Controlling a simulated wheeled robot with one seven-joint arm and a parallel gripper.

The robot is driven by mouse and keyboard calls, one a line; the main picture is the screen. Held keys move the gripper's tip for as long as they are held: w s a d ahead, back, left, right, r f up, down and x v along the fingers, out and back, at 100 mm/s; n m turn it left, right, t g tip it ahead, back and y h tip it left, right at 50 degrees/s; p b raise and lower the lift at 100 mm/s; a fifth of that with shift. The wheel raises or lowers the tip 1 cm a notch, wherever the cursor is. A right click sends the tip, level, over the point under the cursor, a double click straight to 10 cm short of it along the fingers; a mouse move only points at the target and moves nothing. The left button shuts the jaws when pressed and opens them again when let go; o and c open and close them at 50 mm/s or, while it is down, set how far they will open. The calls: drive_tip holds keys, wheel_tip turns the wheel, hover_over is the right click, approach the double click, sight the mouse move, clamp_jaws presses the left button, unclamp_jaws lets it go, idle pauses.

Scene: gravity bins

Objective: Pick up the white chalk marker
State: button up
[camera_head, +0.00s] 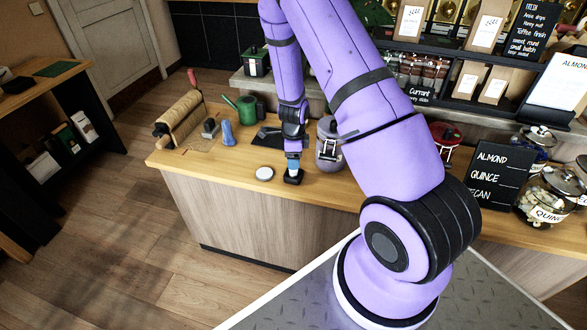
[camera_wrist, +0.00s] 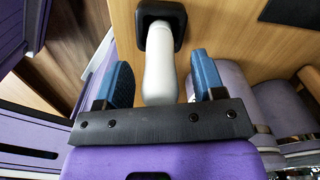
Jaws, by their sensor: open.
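The white chalk marker (camera_wrist: 160,75) stands in a small black square holder (camera_wrist: 141,35) on the wooden counter. In the wrist view it rises between the two blue fingers of my gripper (camera_wrist: 161,68), with a visible gap on each side. My gripper is open and shut on nothing. In the head view my gripper (camera_head: 293,162) points down at the black holder (camera_head: 294,178) near the counter's front edge. There the marker is mostly hidden by the fingers.
A lidded jar (camera_head: 329,150) stands close on the right. A green watering can (camera_head: 248,108), a blue-grey cone-shaped item (camera_head: 227,133) and a paper roll (camera_head: 182,117) stand farther left. The front-left counter is clear.

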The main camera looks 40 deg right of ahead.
drive_tip(key=shift+f, duration=0.5)
clamp_jaws()
drive_tip(key=shift+r, duration=1.9)
drive_tip(key=s+d+r, duration=0.1)
drive_tip(key=s+d, duration=0.1)
drive_tip(key=s, duration=1.3)
drive_tip(key=shift+s+r, duration=0.15)
drive_tip(key=shift+s, duration=0.25)
drive_tip(key=shift+d, duration=0.1)
